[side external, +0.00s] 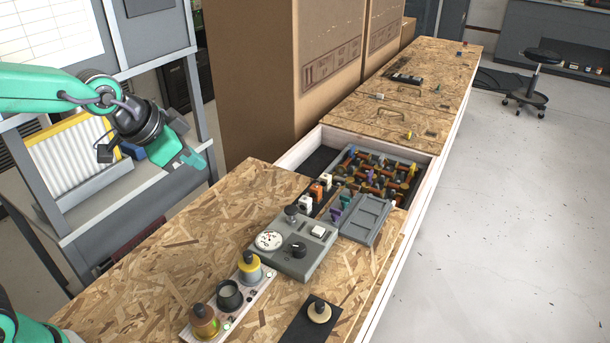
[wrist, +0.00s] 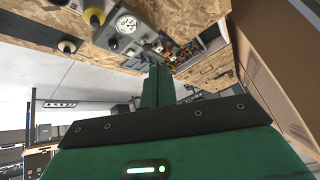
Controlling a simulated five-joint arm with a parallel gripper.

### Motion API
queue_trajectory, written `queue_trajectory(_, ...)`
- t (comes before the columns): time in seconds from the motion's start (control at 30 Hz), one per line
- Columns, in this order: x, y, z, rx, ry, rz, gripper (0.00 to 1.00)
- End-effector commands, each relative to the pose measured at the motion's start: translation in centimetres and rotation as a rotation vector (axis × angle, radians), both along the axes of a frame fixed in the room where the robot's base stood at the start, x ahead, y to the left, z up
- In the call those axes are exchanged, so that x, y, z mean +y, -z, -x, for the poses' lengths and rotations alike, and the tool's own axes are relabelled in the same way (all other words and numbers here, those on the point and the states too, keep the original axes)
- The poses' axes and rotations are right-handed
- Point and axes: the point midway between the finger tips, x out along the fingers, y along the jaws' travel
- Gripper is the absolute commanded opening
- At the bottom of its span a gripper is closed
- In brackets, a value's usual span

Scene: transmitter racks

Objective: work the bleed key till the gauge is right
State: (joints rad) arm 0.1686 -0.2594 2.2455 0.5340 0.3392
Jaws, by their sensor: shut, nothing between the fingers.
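A grey box (side external: 301,262) on the wooden bench carries a round white gauge (side external: 269,240); its needle is too small to read. On the box are a black knob (side external: 298,248), a white square button (side external: 318,231) and a dark round-topped piece (side external: 291,212) at the back. I cannot tell which is the bleed key. The gauge also shows upside down in the wrist view (wrist: 127,24). My green gripper (side external: 200,162) is shut and empty, in the air left of the bench, well apart from the box. Its closed fingers (wrist: 158,70) point towards the bench.
In front of the box, a pale strip (side external: 236,306) holds several round pots. A black pad (side external: 299,325) bears a round knob. Behind the box, an open drawer-like bay holds a grey tray (side external: 417,176) of colourful valves. Large cardboard boxes (side external: 270,70) stand behind the bench.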

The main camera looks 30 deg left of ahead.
Motion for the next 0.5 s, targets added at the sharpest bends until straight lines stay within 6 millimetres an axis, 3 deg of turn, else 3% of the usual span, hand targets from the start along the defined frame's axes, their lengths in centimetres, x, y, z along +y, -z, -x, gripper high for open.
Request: queue_trajectory(0.5,-6.7,3.7,-8.6,-0.105,0.277,-0.111,0.0)
